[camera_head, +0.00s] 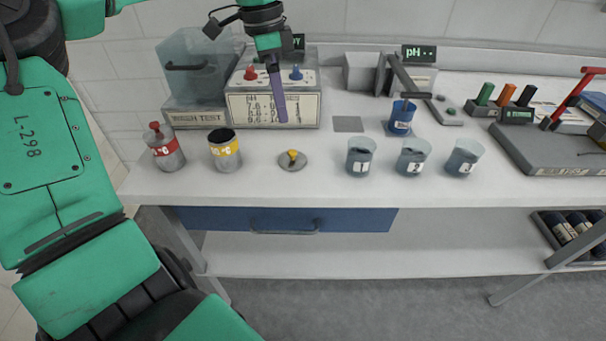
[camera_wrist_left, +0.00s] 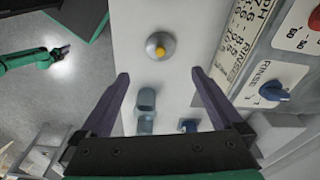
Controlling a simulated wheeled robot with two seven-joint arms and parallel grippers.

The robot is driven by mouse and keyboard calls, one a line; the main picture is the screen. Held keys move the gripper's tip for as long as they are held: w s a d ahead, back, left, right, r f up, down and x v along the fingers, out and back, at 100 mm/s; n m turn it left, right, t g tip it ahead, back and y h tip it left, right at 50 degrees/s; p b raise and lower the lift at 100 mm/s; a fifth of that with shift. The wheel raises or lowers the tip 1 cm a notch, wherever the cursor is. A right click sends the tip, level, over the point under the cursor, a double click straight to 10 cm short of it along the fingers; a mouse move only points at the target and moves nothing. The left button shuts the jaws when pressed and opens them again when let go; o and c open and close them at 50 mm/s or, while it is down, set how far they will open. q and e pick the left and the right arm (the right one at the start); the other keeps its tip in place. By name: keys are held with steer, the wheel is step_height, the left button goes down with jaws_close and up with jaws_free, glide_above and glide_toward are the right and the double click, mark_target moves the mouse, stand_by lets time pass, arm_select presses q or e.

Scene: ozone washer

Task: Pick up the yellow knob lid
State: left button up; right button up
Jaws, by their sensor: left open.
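The yellow knob lid (camera_head: 292,160) is a round grey disc with a small yellow knob. It lies flat on the white bench, right of an open yellow-banded canister (camera_head: 225,149). It also shows in the left wrist view (camera_wrist_left: 160,46), at the top, beyond the fingertips. My left gripper (camera_head: 277,88) hangs above the bench in front of the panel box, higher than the lid and apart from it. In the left wrist view my left gripper (camera_wrist_left: 157,75) has its two purple fingers spread wide with nothing between the tips.
A red-banded canister with a red-knobbed lid (camera_head: 164,148) stands at the left. Several grey-blue beakers (camera_head: 361,157) stand right of the lid. The panel box (camera_head: 272,98) with red and blue knobs stands behind it. The bench front around the lid is clear.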

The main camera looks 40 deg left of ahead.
arm_select(q)
steer(key=f, duration=0.1)
steer(key=p, duration=0.1)
glide_above(291, 151)
steer(key=s, duration=0.2)
steer(key=f, duration=0.5)
steer(key=shift+w+a+f, duration=0.2)
steer(key=shift+w+f, duration=0.05)
steer(key=shift+f, duration=0.1)
steer(key=f+p, duration=0.1)
steer(key=f, duration=0.2)
steer(key=w+f, duration=0.1)
steer(key=f, duration=0.2)
steer(key=shift+w+d+f+p, duration=0.2)
steer(key=shift+f+p, duration=0.2)
steer(key=shift+f, duration=0.35)
steer(key=shift+r, duration=0.1)
steer(key=c, duration=1.2)
arm_select(e)
steer(key=shift+s+d+r, duration=0.1)
steer(key=shift+s+r, duration=0.15)
steer(key=shift+r, duration=0.35)
steer(key=shift+s+r, duration=0.2)
steer(key=shift+r, duration=0.35)
